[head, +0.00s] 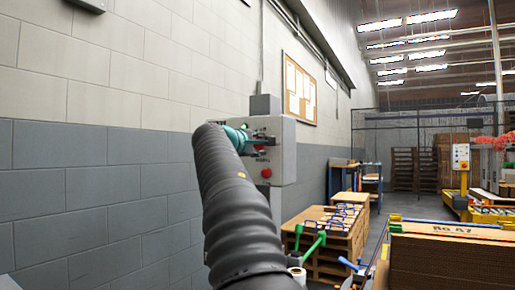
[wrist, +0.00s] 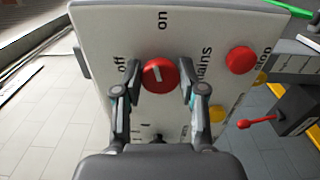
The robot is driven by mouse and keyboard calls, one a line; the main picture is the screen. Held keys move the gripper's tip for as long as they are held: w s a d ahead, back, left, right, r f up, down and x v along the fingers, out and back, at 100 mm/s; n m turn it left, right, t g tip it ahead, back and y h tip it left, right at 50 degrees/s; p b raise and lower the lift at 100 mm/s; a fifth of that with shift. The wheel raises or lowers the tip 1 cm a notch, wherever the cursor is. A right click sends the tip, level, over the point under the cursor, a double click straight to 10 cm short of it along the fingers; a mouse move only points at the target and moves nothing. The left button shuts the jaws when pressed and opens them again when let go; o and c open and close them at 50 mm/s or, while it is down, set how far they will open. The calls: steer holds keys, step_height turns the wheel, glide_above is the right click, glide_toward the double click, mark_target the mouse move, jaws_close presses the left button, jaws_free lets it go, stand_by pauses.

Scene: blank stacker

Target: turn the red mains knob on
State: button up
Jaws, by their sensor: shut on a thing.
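The red mains knob (wrist: 160,79) is on a light control panel (wrist: 100,28), seen in the wrist view. The panel appears turned on its side, with "on" above the knob, "off" to its left and "mains" to its right. A short white mark on the knob's face points roughly toward "off". My gripper (wrist: 161,71) is shut on the knob, one finger on each side. In the head view my gripper (head: 262,141) is at the front of the grey box (head: 285,158) and mostly hides the knob.
Stacked cardboard (head: 445,258) lies farther right.

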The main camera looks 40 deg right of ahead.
steer(key=shift+d+m+b, duration=0.1)
steer(key=shift+m+b, duration=0.25)
steer(key=shift+m, duration=1.25)
steer(key=o, duration=1.1)
steer(key=shift+s+d, duration=0.1)
steer(key=shift+o, duration=0.2)
steer(key=shift+a, duration=0.2)
steer(key=v, duration=1.2)
steer(key=shift+d, duration=0.1)
